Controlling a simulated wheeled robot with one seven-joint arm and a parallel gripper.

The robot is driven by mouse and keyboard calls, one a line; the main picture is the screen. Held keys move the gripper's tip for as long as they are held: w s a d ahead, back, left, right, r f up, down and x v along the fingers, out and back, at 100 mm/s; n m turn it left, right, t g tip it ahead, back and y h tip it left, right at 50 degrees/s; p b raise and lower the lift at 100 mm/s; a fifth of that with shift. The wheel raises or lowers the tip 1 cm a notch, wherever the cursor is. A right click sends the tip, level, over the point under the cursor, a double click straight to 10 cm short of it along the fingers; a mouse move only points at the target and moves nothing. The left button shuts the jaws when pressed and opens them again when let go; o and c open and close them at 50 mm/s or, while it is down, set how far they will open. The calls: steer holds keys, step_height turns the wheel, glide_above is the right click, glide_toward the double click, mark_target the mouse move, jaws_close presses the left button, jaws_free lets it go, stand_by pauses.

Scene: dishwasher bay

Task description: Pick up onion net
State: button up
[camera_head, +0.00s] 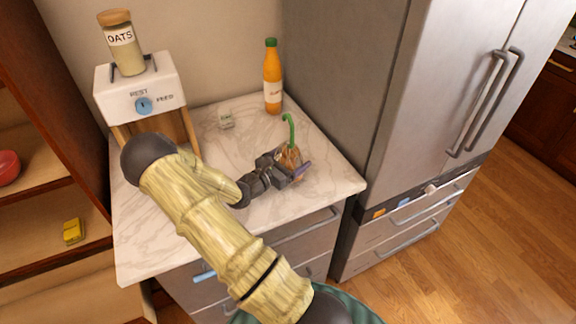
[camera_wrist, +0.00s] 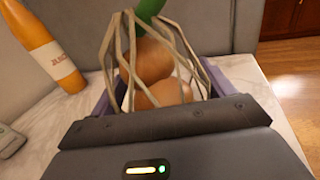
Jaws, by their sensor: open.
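The onion net (camera_head: 291,158) stands on the marble counter, with brown onions inside and a curved green top. It also shows in the wrist view (camera_wrist: 154,60), where its pale net strands spread over two onions. My gripper (camera_head: 290,170) reaches it from the left and is open. In the wrist view, its purple-grey fingers (camera_wrist: 158,90) lie on either side of the net. The lower part of the net is hidden by the gripper body. I cannot tell whether the fingers touch it.
An orange juice bottle (camera_head: 272,78) stands behind the net. A small pale box (camera_head: 226,120) lies left of it. A white dispenser (camera_head: 140,91) carries an oats jar (camera_head: 122,45). A steel fridge (camera_head: 400,90) rises at the right. The counter's front (camera_head: 150,250) is clear.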

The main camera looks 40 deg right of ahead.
mark_target(292, 132)
stand_by(0.3)
steer(key=c, duration=1.6)
steer(key=shift+o, duration=0.2)
step_height(292, 132, up, 10)
steer(key=shift+r+b, duration=0.1)
steer(key=shift+b, duration=0.4)
step_height(292, 132, up, 10)
steer(key=p, duration=1)
steer(key=shift+w, duration=0.1)
